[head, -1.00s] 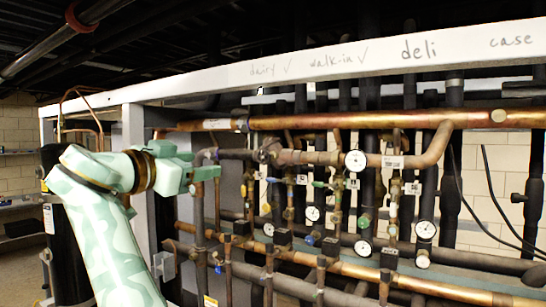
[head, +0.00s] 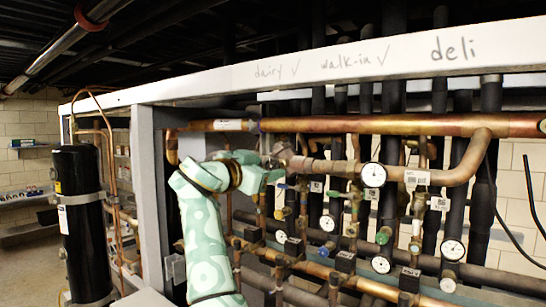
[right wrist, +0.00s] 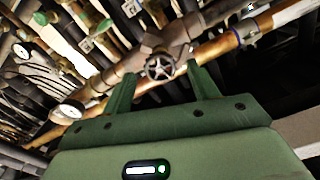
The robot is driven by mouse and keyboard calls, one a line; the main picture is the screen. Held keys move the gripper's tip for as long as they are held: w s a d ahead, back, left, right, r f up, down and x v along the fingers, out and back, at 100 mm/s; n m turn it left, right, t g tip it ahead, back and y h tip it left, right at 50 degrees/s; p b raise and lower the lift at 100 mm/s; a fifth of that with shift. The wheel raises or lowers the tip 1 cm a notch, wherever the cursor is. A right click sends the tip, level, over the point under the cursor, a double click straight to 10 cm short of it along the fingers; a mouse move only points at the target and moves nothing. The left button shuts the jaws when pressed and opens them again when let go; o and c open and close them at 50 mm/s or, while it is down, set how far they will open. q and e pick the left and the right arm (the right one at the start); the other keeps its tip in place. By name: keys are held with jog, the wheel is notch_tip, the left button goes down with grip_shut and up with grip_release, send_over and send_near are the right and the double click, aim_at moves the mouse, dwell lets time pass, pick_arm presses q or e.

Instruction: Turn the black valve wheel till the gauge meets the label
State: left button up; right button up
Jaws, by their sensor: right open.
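The black valve wheel (right wrist: 160,67) is a small spoked handwheel on a copper pipe fitting. In the right wrist view it lies at or just beyond the fingertips of my right gripper (right wrist: 161,74), between its two open green fingers; contact cannot be told. In the head view my right gripper (head: 276,174) reaches that pipe and largely hides the wheel. A gauge also shows in the right wrist view (right wrist: 68,110). My left gripper is out of view.
A white beam (head: 300,72) with handwritten names runs above the pipes, and a grey post (head: 147,190) stands left of my arm. Lower pipes carry more gauges (head: 453,249) and valves. A black cylinder (head: 80,215) stands at the left.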

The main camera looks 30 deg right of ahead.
aim_at(271, 165)
jog(key=shift+p+x, duration=0.35)
jog(key=shift+x, duration=0.85)
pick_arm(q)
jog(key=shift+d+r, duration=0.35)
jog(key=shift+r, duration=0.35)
pick_arm(e)
jog(key=shift+w+d, duration=0.2)
jog(key=shift+d, duration=0.2)
jog(key=shift+c, duration=0.3)
jog(key=c, duration=0.9)
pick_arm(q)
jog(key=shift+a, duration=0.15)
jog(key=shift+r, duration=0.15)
pick_arm(e)
jog(key=shift+r+n, duration=0.1)
jog(key=shift+n, duration=0.2)
